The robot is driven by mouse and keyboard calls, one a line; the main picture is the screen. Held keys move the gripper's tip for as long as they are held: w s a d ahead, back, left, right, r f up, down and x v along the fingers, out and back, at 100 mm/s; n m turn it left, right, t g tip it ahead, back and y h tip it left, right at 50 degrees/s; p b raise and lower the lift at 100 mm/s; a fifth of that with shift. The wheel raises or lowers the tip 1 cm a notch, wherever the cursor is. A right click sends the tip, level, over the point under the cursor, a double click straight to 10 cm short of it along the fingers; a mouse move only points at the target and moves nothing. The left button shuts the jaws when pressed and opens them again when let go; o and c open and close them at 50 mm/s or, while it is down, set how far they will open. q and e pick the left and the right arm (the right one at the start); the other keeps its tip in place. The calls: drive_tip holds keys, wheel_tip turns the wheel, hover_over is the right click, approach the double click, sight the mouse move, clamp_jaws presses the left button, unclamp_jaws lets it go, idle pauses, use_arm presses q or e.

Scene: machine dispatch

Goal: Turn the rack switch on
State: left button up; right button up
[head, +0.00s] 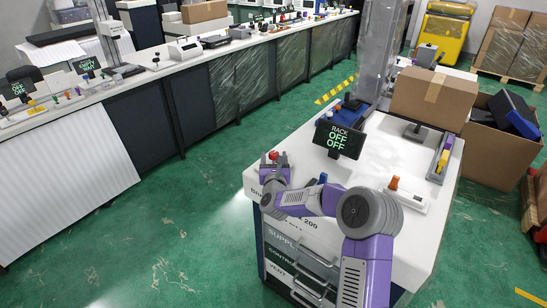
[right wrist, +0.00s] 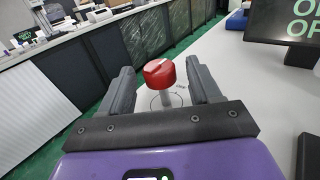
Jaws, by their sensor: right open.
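A red knob (head: 273,155) stands on a thin post at the left edge of the white cabinet top (head: 375,150). My right gripper (head: 274,160) is around this red knob, open. In the right wrist view the red knob (right wrist: 160,73) is between the two fingers, with a gap on each side, and a ring mark surrounds its post. A display (head: 339,138) on the cabinet reads "RACK OFF OFF"; part of it shows in the right wrist view (right wrist: 283,20). I cannot read a label for the red knob. My left gripper is out of view.
A blue knob (head: 323,178) and an orange knob (head: 394,182) on a white base are on the same cabinet, near my right arm. A cardboard box (head: 432,97) stands at the back. A long bench (head: 195,62) runs beyond a clear green floor (head: 185,215).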

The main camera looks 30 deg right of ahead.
drive_tip(key=shift+w+d, duration=0.35)
drive_tip(key=shift+w, duration=0.3)
drive_tip(key=shift+c, duration=0.2)
drive_tip(key=c, duration=0.9)
